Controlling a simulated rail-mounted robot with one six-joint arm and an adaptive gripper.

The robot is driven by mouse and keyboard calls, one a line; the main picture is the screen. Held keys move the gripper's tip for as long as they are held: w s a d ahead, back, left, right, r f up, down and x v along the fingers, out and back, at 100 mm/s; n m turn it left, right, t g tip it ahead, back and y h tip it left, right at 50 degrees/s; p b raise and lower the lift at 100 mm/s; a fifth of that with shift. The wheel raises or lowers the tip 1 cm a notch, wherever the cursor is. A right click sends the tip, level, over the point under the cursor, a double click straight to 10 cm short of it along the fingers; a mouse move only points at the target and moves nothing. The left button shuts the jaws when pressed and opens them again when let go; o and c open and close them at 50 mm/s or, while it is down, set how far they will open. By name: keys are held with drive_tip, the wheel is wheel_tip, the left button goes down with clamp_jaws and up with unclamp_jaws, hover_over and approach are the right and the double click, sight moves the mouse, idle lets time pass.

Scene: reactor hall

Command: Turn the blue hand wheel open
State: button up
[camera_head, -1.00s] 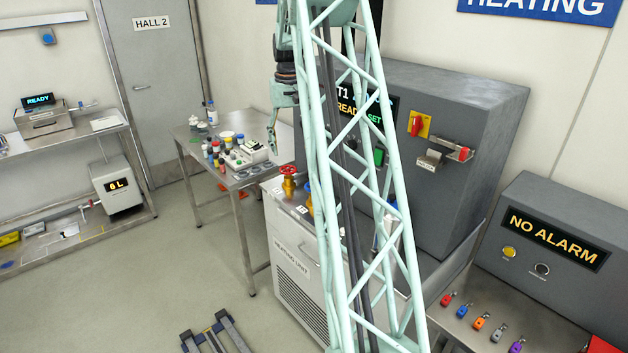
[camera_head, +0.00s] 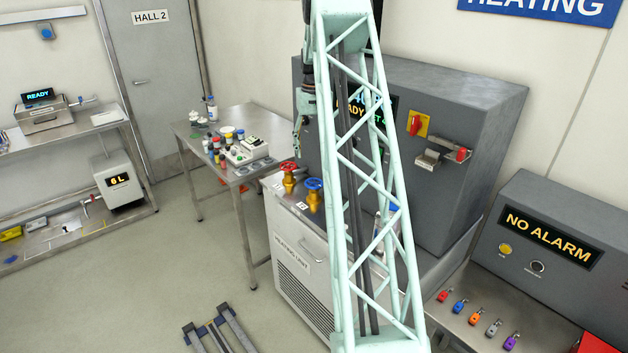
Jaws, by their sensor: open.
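The blue hand wheel (camera_head: 314,184) sits on a brass-coloured valve on top of the heating unit (camera_head: 299,262), just left of my lattice arm. A red hand wheel (camera_head: 289,167) on a similar valve stands to its left and behind. My gripper (camera_head: 298,146) points down, open and empty. In the picture it appears above the red wheel and up and left of the blue wheel. It touches neither, as far as I can see; its depth is hard to tell.
A large grey cabinet (camera_head: 465,110) with a red switch (camera_head: 415,125) stands behind the heating unit, partly hidden by my arm. A steel table (camera_head: 190,140) with bottles and jars is at the left. Several coloured padlocks lie on a bench (camera_head: 455,325) at the right.

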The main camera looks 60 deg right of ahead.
sight(314, 182)
drive_tip(key=shift+f, duration=0.15)
drive_tip(key=shift+f+p, duration=0.6)
drive_tip(key=shift+f, duration=6.15)
drive_tip(key=shift+c, duration=0.9)
drive_tip(key=c, duration=0.7)
